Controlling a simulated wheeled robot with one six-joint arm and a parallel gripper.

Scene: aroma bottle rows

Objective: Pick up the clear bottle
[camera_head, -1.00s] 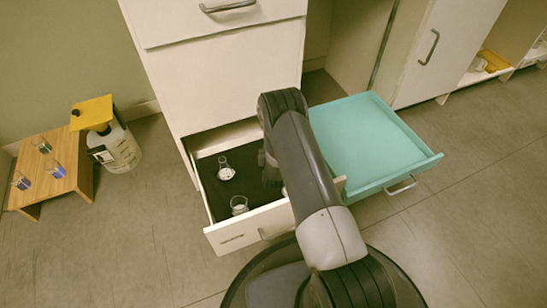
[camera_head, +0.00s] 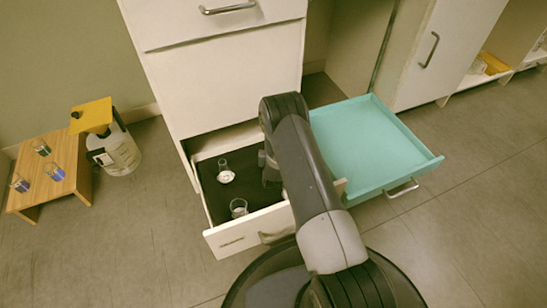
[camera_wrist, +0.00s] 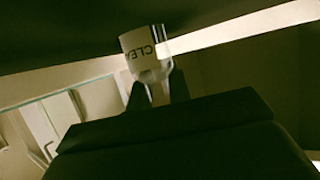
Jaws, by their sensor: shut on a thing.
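The clear bottle (camera_wrist: 147,55) shows in the wrist view, with a label on it that reads in part "CLE". My gripper (camera_wrist: 152,92) is shut on its narrow lower part in that picture, with one dark finger on each side. In the head view my arm hides the gripper and the held bottle. Two other clear glass bottles stand in the open white drawer, one toward the back (camera_head: 226,172) and one near the front (camera_head: 238,208).
The white drawer (camera_head: 245,230) has a dark floor. An open teal drawer (camera_head: 365,145) lies right of my arm. A small wooden stand (camera_head: 75,160) with several coloured bottles and a yellow-topped white container (camera_head: 117,150) are at the left. The floor between is clear.

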